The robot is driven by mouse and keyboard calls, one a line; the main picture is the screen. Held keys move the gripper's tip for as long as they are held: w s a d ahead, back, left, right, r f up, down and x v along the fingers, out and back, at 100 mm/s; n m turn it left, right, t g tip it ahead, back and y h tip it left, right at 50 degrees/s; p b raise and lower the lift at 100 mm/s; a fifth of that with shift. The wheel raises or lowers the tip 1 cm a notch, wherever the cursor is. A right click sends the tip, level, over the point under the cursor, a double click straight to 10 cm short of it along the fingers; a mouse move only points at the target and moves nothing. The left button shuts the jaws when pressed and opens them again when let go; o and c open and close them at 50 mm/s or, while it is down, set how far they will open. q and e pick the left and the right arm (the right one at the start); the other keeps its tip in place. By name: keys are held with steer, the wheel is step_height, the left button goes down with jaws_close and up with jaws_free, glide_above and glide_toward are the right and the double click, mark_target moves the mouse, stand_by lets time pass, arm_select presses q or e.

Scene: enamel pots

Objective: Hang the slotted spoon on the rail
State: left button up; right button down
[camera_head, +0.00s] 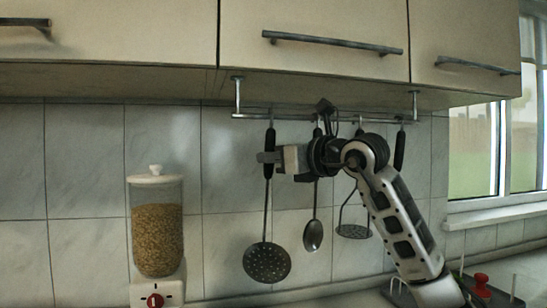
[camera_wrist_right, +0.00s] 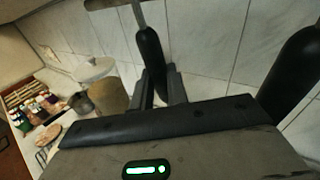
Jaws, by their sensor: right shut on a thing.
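The slotted spoon (camera_head: 267,263) hangs upright, with a round perforated bowl, a thin shaft and a black handle. My right gripper (camera_head: 268,158) is shut on it near the lower end of the black handle. The right wrist view shows the black handle (camera_wrist_right: 151,48) rising from between the fingers of my right gripper (camera_wrist_right: 160,82). The handle's top is close under the metal rail (camera_head: 290,118), which also shows in the wrist view (camera_wrist_right: 104,4). I cannot tell whether its loop is on the rail. My left gripper is not in view.
A plain spoon (camera_head: 313,236) and a masher (camera_head: 352,231) hang just right of the slotted spoon, partly behind my right arm. Cabinets (camera_head: 310,25) overhang the rail. A grain dispenser (camera_head: 157,238) stands at the left. The tiled wall is close behind.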

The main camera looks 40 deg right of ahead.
steer(key=c, duration=1.3)
jaws_free()
arm_select(q)
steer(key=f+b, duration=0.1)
steer(key=b, duration=0.2)
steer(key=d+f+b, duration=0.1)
steer(key=b, duration=0.3)
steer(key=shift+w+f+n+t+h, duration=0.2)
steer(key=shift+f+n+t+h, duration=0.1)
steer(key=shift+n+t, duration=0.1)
arm_select(e)
steer(key=s, duration=1.6)
steer(key=shift+d+r, duration=0.35)
